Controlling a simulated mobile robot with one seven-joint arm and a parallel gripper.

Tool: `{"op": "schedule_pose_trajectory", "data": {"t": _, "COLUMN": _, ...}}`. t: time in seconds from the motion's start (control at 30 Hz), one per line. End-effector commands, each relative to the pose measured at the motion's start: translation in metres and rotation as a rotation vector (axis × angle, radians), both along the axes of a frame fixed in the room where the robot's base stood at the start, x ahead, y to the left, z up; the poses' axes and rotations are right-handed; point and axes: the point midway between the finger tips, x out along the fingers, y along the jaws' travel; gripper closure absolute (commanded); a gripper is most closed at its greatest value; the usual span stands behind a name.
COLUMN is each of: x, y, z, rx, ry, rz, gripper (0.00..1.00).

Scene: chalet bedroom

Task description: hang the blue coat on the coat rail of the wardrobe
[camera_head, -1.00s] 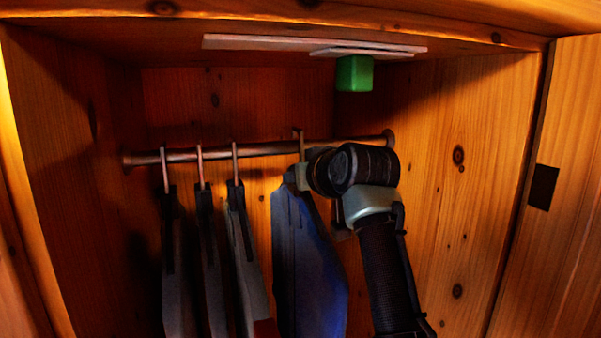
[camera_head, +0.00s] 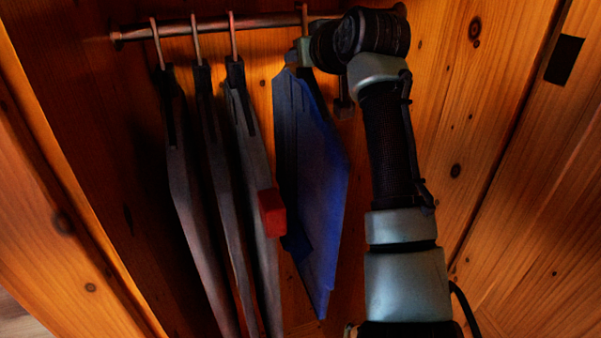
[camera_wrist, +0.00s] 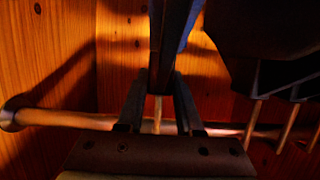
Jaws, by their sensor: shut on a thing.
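The blue coat (camera_head: 322,190) hangs upright from its hanger inside the wardrobe, to the right of the other garments. My gripper (camera_head: 302,55) is shut on the neck of its hanger, just below the hook. The hook (camera_head: 304,18) reaches up to the coat rail (camera_head: 268,24) and a little above it. I cannot tell whether it rests on the rail or is only beside it. In the wrist view, my fingers (camera_wrist: 160,95) close around the hanger neck, and the hook (camera_wrist: 157,115) crosses the rail (camera_wrist: 75,119).
Several dark grey garments (camera_head: 195,190) hang close together to the left of the blue coat, one with a red patch (camera_head: 271,212). The right wardrobe wall (camera_head: 480,100) stands close to my arm. Some bare rail lies between the grey garments and the blue coat.

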Motion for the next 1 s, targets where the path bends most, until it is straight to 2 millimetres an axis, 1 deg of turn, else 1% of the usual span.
{"op": "schedule_pose_trajectory", "data": {"t": 0.03, "x": 0.000, "y": 0.000, "z": 0.004, "rx": 0.001, "ry": -0.008, "rz": 0.001, "gripper": 1.00}}
{"op": "schedule_pose_trajectory", "data": {"t": 0.27, "x": 0.001, "y": -0.002, "z": 0.004, "rx": 0.002, "ry": -0.007, "rz": -0.001, "gripper": 1.00}}
{"op": "schedule_pose_trajectory", "data": {"t": 1.0, "x": 0.012, "y": -0.028, "z": 0.004, "rx": 0.002, "ry": -0.007, "rz": -0.002, "gripper": 1.00}}
